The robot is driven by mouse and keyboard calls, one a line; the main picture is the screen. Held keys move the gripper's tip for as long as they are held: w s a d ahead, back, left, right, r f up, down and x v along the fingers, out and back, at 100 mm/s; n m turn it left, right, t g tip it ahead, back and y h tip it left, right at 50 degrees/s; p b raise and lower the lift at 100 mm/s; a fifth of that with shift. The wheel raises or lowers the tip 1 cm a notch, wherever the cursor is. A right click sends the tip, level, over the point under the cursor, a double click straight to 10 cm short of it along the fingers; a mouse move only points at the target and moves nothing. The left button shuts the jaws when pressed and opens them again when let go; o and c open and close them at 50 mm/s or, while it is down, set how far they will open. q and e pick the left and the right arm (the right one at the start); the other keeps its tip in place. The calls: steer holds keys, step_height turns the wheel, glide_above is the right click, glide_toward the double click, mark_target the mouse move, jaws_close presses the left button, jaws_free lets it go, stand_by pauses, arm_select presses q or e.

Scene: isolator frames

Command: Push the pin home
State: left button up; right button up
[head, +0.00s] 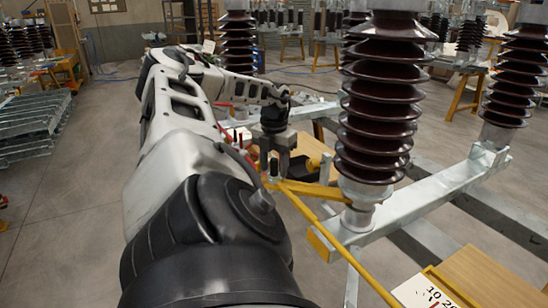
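My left arm reaches from the bottom centre up and then over to the right. My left gripper (274,176) points down beside the lower end of a large brown ribbed insulator (376,110). It is just above or at the end of yellow bars (312,190) that meet near the insulator's metal foot (358,208). The fingertips are small and dark, so I cannot tell whether they are open or shut on something. I cannot make out the pin; the gripper may hide it. My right gripper is not in view.
A galvanized beam (420,198) carries the insulator, with another insulator (508,95) at its right end. Stacked metal frames (32,125) lie far left.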

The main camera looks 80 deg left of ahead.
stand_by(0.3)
arm_select(q)
steer(key=shift+a+r, duration=0.1)
steer(key=shift+r, duration=0.6)
step_height(320, 180, up, 15)
steer(key=p, duration=0.1)
steer(key=shift+f, duration=0.2)
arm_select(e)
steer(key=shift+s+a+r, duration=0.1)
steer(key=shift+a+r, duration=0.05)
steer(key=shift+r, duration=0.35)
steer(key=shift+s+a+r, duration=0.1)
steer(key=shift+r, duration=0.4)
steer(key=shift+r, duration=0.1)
